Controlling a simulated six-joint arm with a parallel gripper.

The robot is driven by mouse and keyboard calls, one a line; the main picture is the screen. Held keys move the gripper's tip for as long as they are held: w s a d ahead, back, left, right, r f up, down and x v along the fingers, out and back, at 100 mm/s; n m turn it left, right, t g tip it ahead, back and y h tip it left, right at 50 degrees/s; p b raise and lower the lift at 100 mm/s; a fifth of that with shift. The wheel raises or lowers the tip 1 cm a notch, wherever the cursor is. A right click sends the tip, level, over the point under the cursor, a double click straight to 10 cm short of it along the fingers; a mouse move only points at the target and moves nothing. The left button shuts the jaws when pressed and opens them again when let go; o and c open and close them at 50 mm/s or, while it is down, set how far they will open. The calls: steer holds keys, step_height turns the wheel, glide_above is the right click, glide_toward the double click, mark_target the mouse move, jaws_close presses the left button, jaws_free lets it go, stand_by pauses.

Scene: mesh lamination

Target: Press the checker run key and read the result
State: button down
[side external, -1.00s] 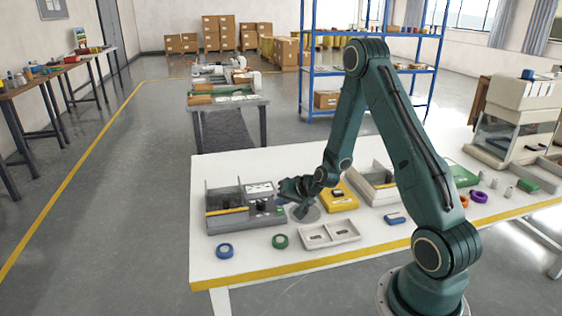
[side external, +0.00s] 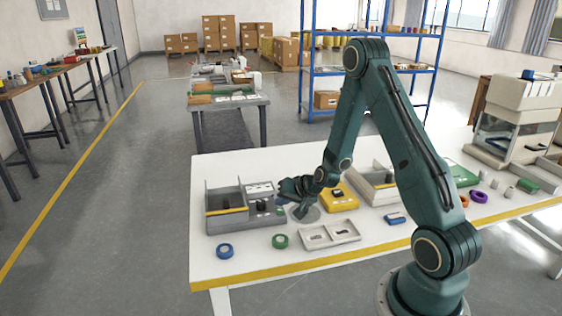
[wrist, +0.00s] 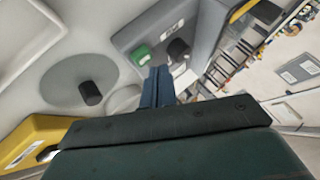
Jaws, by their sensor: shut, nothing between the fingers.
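The checker appears to be the grey unit (side external: 228,222) at the left of the white table in the side external view. In the wrist view its grey panel has a green key (wrist: 141,56) beside a black knob (wrist: 178,48) and a small white label. My gripper (side external: 284,191) is at the panel's right end in the side external view. In the wrist view my gripper (wrist: 157,74) is shut and empty, its blue-grey fingertips close beside the green key. I cannot tell whether they touch it. No result is readable.
A round grey disc with a black knob (wrist: 90,93) and a yellow box (wrist: 36,139) lie close by. The front left tabletop is clear.

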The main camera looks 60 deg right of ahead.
mark_target(283, 212)
steer(key=shift+f, duration=0.9)
stand_by(1.4)
steer(key=shift+r, duration=0.9)
stand_by(0.3)
steer(key=shift+r, duration=2.5)
